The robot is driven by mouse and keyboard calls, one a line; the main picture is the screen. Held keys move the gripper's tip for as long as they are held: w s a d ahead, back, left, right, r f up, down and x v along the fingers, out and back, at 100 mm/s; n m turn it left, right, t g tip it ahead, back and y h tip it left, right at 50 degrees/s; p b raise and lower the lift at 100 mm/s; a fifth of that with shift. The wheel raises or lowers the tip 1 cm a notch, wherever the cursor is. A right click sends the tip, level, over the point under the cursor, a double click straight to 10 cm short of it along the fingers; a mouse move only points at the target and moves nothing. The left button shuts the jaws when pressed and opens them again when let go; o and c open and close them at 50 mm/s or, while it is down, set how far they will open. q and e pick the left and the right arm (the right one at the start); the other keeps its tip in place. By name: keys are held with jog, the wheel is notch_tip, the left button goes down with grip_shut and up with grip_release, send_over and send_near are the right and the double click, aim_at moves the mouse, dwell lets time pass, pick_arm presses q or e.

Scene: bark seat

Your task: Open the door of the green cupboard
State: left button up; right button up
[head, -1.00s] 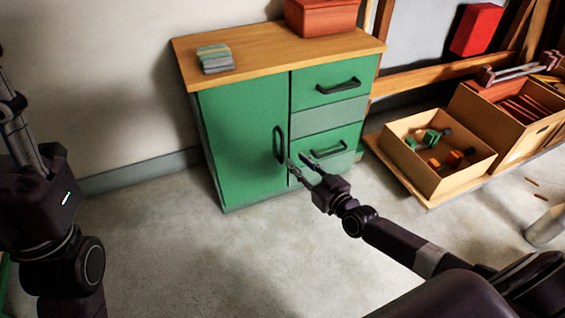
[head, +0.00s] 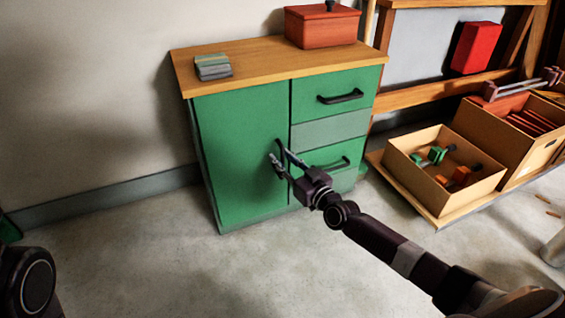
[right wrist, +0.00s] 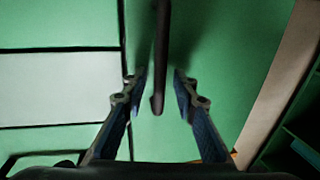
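The green cupboard (head: 235,150) stands against the wall with a wooden top. Its door, on the left side, is closed and has a dark vertical handle (head: 278,148). The handle also shows in the right wrist view (right wrist: 160,60). My right gripper (head: 281,159) is at the handle, partly covering it in the head view. In the right wrist view its fingers (right wrist: 160,88) are open, one on each side of the handle's end, with gaps between. My left gripper is not in view; only a dark part of my left arm shows at lower left.
Two drawers with dark handles (head: 340,97) are right of the door. A red box (head: 322,27) and a stack of pads (head: 213,67) lie on top. An open box of blocks (head: 418,179) stands right. The floor left of and before the cupboard is clear.

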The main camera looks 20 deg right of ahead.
jog(key=shift+c, duration=0.3)
grip_shut()
